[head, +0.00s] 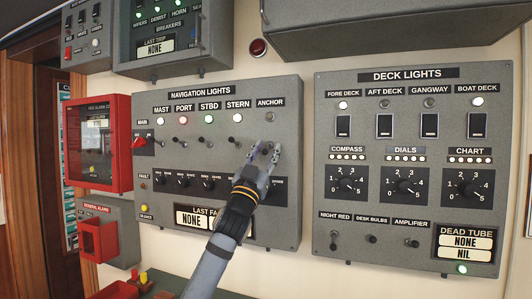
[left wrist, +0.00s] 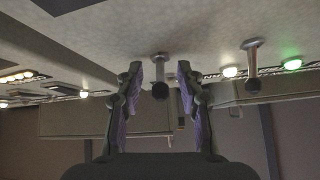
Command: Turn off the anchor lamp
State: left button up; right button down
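The anchor lamp (head: 270,117) is at the right end of the lamp row on the navigation lights panel (head: 225,93). It looks grey and unlit. My left gripper (head: 265,150) is at the panel just below this lamp, over the place of the anchor switch. In the left wrist view, its two fingers (left wrist: 160,92) stand apart, with a metal toggle switch (left wrist: 160,75) between them. A gap shows on each side of the toggle. The gripper largely hides the anchor switch in the head view. My right gripper is not in view.
The stern switch (head: 234,141) is close left of my gripper, under the lit stern lamp (head: 238,118). Dark knobs (head: 208,183) sit below the switches. The deck lights panel (head: 408,160) is to the right. An overhead box (head: 345,28) juts out above.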

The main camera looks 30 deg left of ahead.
pick_arm(q)
jog(key=shift+s+f, duration=0.25)
jog(key=shift+f, duration=0.1)
jog(key=v, duration=0.6)
jog(key=shift+s, duration=0.35)
jog(key=shift+d+f, duration=0.1)
